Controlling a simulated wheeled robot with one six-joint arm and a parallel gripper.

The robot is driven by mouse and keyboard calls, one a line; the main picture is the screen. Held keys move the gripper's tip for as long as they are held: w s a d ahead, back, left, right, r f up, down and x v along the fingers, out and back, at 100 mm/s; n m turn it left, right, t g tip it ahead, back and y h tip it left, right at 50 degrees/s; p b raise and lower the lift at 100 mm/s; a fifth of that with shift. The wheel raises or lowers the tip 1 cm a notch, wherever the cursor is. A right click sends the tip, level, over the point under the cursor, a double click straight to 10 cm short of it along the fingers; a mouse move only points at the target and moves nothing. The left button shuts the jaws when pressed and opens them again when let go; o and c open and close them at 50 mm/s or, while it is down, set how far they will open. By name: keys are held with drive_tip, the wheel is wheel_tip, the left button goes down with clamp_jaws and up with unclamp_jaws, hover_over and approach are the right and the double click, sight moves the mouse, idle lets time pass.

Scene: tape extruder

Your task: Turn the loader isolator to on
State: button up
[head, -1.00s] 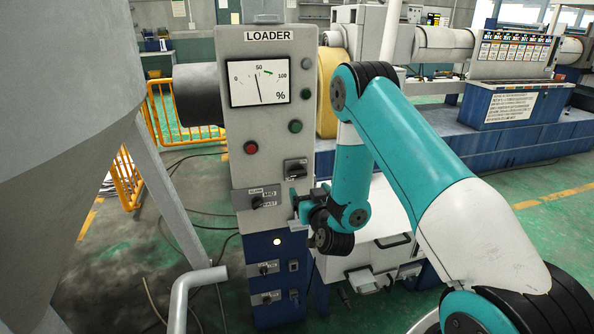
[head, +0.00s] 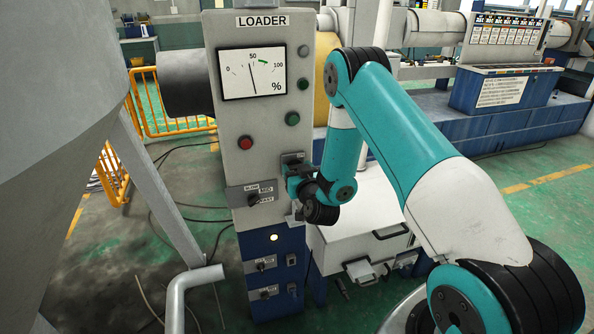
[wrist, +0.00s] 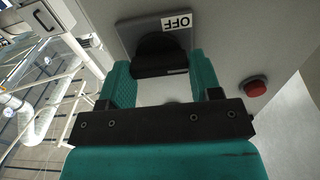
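The loader isolator is a black rotary handle on a dark plate on the grey LOADER panel (head: 265,110). In the head view only the top of its plate (head: 292,157) shows above my gripper (head: 294,180), which hides the handle. In the wrist view the handle (wrist: 158,66) lies crosswise, and a white OFF label (wrist: 177,21) shows upside down on the plate. My gripper (wrist: 157,70) is open, its two teal fingers on either side of the handle, very close to its ends. I cannot tell whether they touch it.
A SLOW/MID/FAST selector (head: 254,197) sits just left of my gripper. A red button (head: 245,143) and a green button (head: 292,118) are above. A blue cabinet (head: 265,290) with small switches is below. A grey hopper (head: 60,120) stands left.

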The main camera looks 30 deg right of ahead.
drive_tip(key=c, duration=0.4)
drive_tip(key=shift+o, duration=0.2)
drive_tip(key=shift+f+m+b, duration=0.1)
drive_tip(key=shift+m+b, duration=0.25)
drive_tip(key=shift+m, duration=0.05)
drive_tip(key=shift+s+d+f+m+b, duration=0.1)
drive_tip(key=shift+m+b, duration=1.75)
drive_tip(key=shift+m, duration=2.4)
drive_tip(key=shift+d+f+m+b, duration=0.1)
drive_tip(key=shift+m+b, duration=1.7)
drive_tip(key=shift+m, duration=2.45)
drive_tip(key=o, duration=0.9)
drive_tip(key=shift+r, duration=0.1)
